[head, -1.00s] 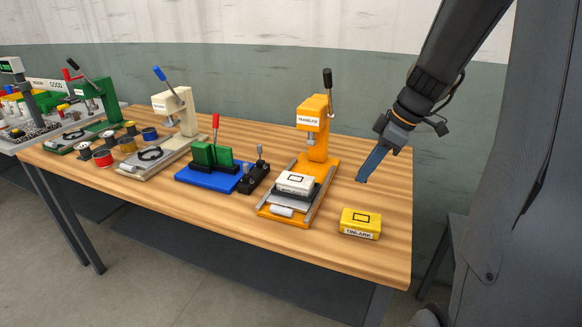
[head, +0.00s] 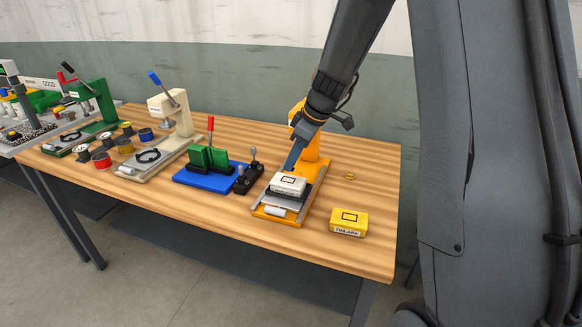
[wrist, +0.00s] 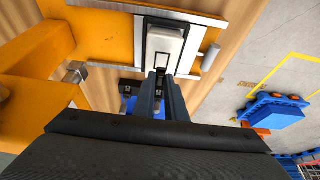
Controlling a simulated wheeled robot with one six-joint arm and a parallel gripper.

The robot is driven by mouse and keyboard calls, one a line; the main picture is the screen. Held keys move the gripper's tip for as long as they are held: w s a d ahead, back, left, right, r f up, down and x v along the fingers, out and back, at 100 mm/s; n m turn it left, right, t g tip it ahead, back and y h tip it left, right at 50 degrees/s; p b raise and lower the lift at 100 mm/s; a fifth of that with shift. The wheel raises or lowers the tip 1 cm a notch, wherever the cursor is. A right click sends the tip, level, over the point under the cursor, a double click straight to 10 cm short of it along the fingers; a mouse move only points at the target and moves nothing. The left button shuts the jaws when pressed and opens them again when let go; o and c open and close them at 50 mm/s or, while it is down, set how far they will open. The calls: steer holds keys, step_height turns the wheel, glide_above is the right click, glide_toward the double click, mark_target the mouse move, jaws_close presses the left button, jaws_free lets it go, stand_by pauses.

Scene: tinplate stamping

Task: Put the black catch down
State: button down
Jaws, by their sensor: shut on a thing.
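My gripper (head: 288,170) is over the orange press (head: 311,146), with its fingertips at the back edge of the white block (head: 288,185) on the press's slide. In the wrist view its dark fingers (wrist: 161,74) are close together, with the white block (wrist: 167,42) just beyond them. The black catch is hard to make out against the dark fingers; what shows between them is small and dark. I cannot tell whether it touches the block.

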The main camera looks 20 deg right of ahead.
steer(key=f, duration=0.1)
steer(key=f+p, duration=0.1)
steer(key=f, duration=0.1)
steer(key=shift+w+a+f, duration=0.1)
steer(key=shift+a+f, duration=0.1)
steer(key=shift+a, duration=0.05)
steer(key=shift+f, duration=0.25)
steer(key=c, duration=1.8)
jaws_free()
steer(key=shift+r, duration=0.1)
steer(key=shift+r, duration=0.1)
steer(key=shift+d+r, duration=0.15)
steer(key=shift+r, duration=0.1)
steer(key=b+v, duration=0.3)
steer(key=v, duration=0.8)
steer(key=s+a+f+m+g+h, duration=0.1)
steer(key=s+f+m, duration=0.4)
steer(key=s, duration=0.6)
steer(key=s+a+f+m+h, duration=0.2)
steer(key=s+f+m, duration=0.3)
steer(key=s, duration=0.6)
steer(key=shift+s+a+f+m+g+h, duration=0.3)
steer(key=shift+a+f+m+g+h, duration=0.05)
steer(key=shift+a+m+g+h, duration=0.05)
